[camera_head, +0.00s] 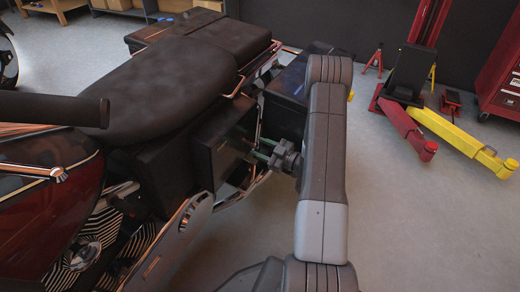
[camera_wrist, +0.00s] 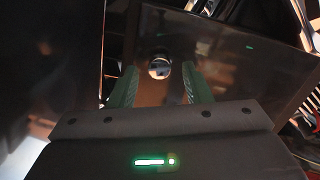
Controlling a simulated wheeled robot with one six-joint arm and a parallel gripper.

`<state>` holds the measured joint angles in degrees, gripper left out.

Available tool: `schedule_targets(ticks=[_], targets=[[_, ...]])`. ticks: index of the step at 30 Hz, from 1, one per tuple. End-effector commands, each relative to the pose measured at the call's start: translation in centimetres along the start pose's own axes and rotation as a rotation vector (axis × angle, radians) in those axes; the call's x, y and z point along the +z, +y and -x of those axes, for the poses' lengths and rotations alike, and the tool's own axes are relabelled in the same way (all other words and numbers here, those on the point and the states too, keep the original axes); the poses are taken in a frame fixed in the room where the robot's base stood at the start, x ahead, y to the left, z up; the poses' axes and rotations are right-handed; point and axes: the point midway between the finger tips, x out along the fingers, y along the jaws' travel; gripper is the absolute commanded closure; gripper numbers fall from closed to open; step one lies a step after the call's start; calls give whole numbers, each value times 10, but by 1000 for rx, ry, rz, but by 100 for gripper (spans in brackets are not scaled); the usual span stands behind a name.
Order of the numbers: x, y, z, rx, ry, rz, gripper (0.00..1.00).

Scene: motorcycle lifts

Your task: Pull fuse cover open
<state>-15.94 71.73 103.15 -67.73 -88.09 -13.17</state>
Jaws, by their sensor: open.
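The fuse cover (camera_head: 206,152) appears to be the dark, flat panel on the motorcycle's side below the seat. It shows in the wrist view as a dark glossy panel (camera_wrist: 225,75) with a small round shiny knob (camera_wrist: 160,68). My gripper (camera_head: 252,153) is at the panel's right side in the head view, its green fingers pointing left towards it. In the wrist view my gripper (camera_wrist: 160,72) is open, with one finger on each side of the knob. Gaps show between knob and fingers. I cannot tell how deep the fingertips reach past the knob.
The motorcycle seat (camera_head: 160,88) is above and left of the panel. Chrome parts (camera_head: 240,190) run close under my gripper. A red and yellow lift (camera_head: 430,125) and a red cabinet (camera_head: 498,75) stand at the right. Grey floor (camera_head: 420,225) is clear at the lower right.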

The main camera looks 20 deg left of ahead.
Motion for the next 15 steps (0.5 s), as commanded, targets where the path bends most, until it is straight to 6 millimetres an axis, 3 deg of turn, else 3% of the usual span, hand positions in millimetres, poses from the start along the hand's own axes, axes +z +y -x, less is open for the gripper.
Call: schedule_targets(ticks=[12, 15], targets=[[0, 0, -8, 0, 0, -1, 56], [0, 0, -7, 0, 0, -1, 75]])
